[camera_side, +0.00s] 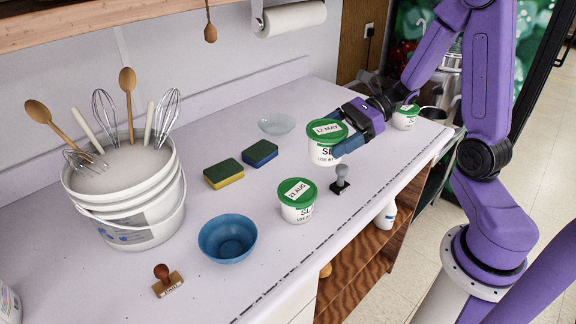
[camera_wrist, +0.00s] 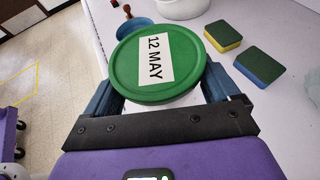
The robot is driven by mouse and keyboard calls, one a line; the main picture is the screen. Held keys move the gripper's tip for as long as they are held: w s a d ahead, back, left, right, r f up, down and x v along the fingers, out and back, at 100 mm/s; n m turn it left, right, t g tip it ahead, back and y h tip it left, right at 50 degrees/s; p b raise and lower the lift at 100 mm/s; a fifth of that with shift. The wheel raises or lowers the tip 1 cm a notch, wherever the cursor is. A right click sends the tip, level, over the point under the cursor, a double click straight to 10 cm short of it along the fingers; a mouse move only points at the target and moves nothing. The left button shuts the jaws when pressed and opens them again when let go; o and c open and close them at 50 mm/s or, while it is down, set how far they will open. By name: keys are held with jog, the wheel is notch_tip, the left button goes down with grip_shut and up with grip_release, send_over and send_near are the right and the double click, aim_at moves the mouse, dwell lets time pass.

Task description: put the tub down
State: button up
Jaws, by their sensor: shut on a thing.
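A white tub with a green lid labelled "12 MAY" (camera_side: 325,144) is held by my gripper (camera_side: 338,143). In the wrist view the tub's green lid (camera_wrist: 181,67) lies between the two blue fingers, one on each side. The tub is upright, over or on the white counter (camera_side: 270,194); I cannot tell whether its base touches. My gripper reaches it from the right in the side view. The lower part of the tub is hidden by the lid in the wrist view.
A "21 AUG" tub (camera_side: 297,207) and a grey-handled stamp (camera_side: 341,180) stand near the front edge. Two sponges (camera_side: 224,173) (camera_side: 260,153), a glass dish (camera_side: 276,123), a blue bowl (camera_side: 228,238), a wooden stamp (camera_side: 166,280) and a utensil bucket (camera_side: 128,205) are also on the counter. Another tub (camera_side: 405,118) stands behind my gripper.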

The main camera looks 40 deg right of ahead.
jog(key=w+f, duration=0.3)
jog(key=w, duration=0.1)
jog(key=w+f, duration=0.3)
jog(key=w, duration=0.1)
jog(key=w+f, duration=0.3)
jog(key=w, duration=0.1)
jog(key=shift+w+a, duration=0.15)
jog(key=shift+w+f, duration=0.2)
jog(key=shift+f, duration=1.55)
jog(key=shift+f, duration=0.1)
jog(key=o, duration=1.1)
